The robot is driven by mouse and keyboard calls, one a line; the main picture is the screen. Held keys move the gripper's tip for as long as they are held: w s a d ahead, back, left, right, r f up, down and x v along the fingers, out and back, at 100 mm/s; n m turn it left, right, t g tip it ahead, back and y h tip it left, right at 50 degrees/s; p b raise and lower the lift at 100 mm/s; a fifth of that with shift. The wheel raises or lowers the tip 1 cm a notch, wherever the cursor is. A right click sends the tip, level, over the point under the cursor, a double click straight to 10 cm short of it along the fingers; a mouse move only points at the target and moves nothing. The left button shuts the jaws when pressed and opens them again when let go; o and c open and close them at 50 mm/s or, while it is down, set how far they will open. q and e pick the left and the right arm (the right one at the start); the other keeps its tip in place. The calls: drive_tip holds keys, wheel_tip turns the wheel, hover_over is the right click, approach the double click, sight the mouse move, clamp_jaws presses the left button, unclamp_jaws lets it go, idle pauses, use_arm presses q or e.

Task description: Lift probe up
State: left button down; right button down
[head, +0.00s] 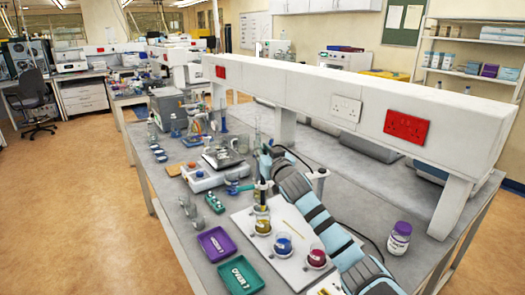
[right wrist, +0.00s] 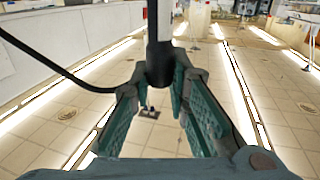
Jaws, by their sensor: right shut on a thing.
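My right arm reaches from the lower right of the head view across the bench. My right gripper (head: 266,163) is shut on the dark, slim probe (head: 262,190), which stands about upright. Its lower part lines up with the beaker of yellow liquid (head: 262,222); I cannot tell whether the tip is inside it. My left gripper is not in view.
Beakers of blue (head: 283,246) and red liquid (head: 316,257) stand on a white board (head: 262,255). A purple tray (head: 215,243) and green tray (head: 241,278) lie at the front left. A long white socket unit (head: 340,95) lies behind.

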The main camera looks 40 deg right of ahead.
drive_tip(key=c, duration=1.5)
unclamp_jaws()
drive_tip(key=shift+s+a+r, duration=0.1)
drive_tip(key=shift+s+r, duration=0.15)
drive_tip(key=shift+r, duration=0.05)
drive_tip(key=shift+s, duration=0.1)
drive_tip(key=shift+f, duration=0.1)
drive_tip(key=v, duration=1.2)
drive_tip(key=shift+a, duration=0.1)
